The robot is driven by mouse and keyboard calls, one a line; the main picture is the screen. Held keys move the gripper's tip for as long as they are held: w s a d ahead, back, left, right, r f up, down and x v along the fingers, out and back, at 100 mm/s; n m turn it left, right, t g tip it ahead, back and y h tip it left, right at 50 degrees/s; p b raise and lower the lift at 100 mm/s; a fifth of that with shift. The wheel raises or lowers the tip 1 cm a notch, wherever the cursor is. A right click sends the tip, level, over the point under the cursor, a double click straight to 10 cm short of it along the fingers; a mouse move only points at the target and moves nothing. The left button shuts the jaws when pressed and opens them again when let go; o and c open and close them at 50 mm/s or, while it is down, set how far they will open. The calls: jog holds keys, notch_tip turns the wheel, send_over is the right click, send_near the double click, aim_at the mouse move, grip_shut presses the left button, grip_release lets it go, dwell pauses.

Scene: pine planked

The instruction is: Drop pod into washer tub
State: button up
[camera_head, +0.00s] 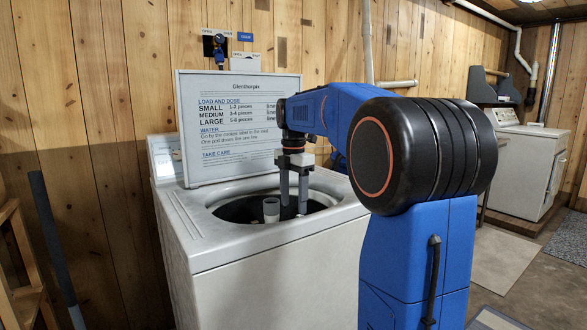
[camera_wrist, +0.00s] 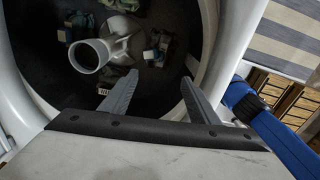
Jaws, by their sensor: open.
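The white washer (camera_head: 275,275) stands with its lid (camera_head: 232,172) raised. Its dark tub (camera_head: 238,209) is open, with a pale agitator post (camera_head: 271,209) in the middle. My gripper (camera_head: 294,208) points down into the tub opening, to the right of the post. In the wrist view my gripper (camera_wrist: 160,77) is open, with nothing between its fingers. Below it the tub (camera_wrist: 35,45) shows the hollow-topped agitator (camera_wrist: 88,56) and several crumpled cloth items (camera_wrist: 158,48) around it. I cannot pick out a pod for certain among them.
The raised lid carries a printed load and dose chart. The tub's white rim (camera_wrist: 22,88) surrounds my fingers. Taps (camera_head: 219,47) are on the plank wall behind. Another white appliance (camera_head: 523,165) stands at the right. A wooden frame (camera_head: 20,275) is at the left.

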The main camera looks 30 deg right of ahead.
notch_tip(320, 180, up, 15)
jog(key=shift+r, duration=0.2)
jog(key=shift+s, duration=0.1)
dwell(0.7)
jog(key=s+a+f+m+t, duration=0.3)
jog(key=s+a+f+m, duration=0.75)
jog(key=s+f, duration=0.4)
jog(key=s+a+f+m+t, duration=0.1)
jog(key=s+a+f+m, duration=0.1)
jog(key=s+f+m, duration=0.2)
jog(key=s+a+f+m, duration=0.3)
jog(key=s+f+m, duration=0.2)
jog(key=s+f, duration=0.6)
notch_tip(320, 180, down, 3)
jog(key=shift+s+a+r+t, duration=0.1)
jog(key=shift+s+a+t, duration=0.05)
jog(key=shift+s+t, duration=0.2)
